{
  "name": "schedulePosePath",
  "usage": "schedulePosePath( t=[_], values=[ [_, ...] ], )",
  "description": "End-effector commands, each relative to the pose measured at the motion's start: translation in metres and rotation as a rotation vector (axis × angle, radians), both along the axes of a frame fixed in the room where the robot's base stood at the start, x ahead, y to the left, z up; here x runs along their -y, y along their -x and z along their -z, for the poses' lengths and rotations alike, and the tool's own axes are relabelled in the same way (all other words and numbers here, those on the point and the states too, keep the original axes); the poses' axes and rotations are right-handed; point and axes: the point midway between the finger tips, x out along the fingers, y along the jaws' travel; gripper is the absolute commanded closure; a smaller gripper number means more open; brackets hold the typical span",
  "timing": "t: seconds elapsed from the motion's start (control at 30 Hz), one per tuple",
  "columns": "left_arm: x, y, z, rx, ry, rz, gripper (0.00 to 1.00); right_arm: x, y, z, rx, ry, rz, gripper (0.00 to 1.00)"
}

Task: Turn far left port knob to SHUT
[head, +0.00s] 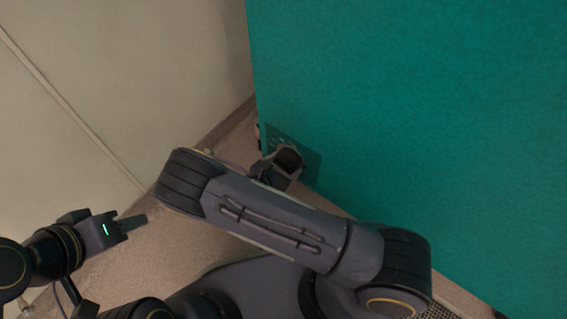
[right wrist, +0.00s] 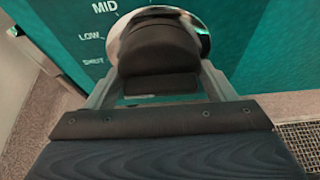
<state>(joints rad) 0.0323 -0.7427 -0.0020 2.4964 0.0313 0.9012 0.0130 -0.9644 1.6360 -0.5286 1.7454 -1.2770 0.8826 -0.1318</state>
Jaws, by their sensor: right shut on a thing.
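The port knob (right wrist: 160,45) is dark with a shiny round silver base, on a teal panel in the right wrist view. White labels MID (right wrist: 104,7), LOW (right wrist: 90,37) and SHUT (right wrist: 93,58) run down its left side. My right gripper (right wrist: 160,82) is shut on the knob, one finger on each side. Which label the knob points to cannot be told. In the head view, my right gripper (head: 284,164) is at the dark label plate (head: 311,163), and my arm partly hides it. My left gripper (head: 128,224) is away at the left, over the floor; its jaw opening is unclear.
The tall teal chamber wall (head: 420,110) fills the right of the head view. A pale wall (head: 130,80) stands at the left. Speckled floor (head: 160,255) lies between. A metal floor grate (right wrist: 304,140) lies at right in the right wrist view.

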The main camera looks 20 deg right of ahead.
Motion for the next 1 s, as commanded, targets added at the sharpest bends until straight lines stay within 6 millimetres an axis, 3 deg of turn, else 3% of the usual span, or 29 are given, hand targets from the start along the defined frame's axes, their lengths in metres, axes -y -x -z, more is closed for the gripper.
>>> schedulePosePath(
  t=[0.57,0.6,0.63,1.0],
  values=[
    [0.0,0.0,-0.0021,0.0,0.0,0.0,0.64,-0.0002,0.0002,0.0004,-0.033,0.025,-0.002,0.46],
    [0.0,0.0,-0.0021,0.0,0.0,0.0,0.64,-0.0002,0.0003,0.0005,-0.033,0.026,-0.002,0.18],
    [0.0,0.0,-0.0021,0.0,0.0,0.0,0.64,-0.0002,0.0002,0.0004,-0.033,0.025,-0.002,0.14],
    [0.0,0.0,-0.0057,0.0,0.0,0.0,0.64,-0.0053,0.0031,-0.0034,-0.031,0.023,-0.003,0.13]
  ],
)
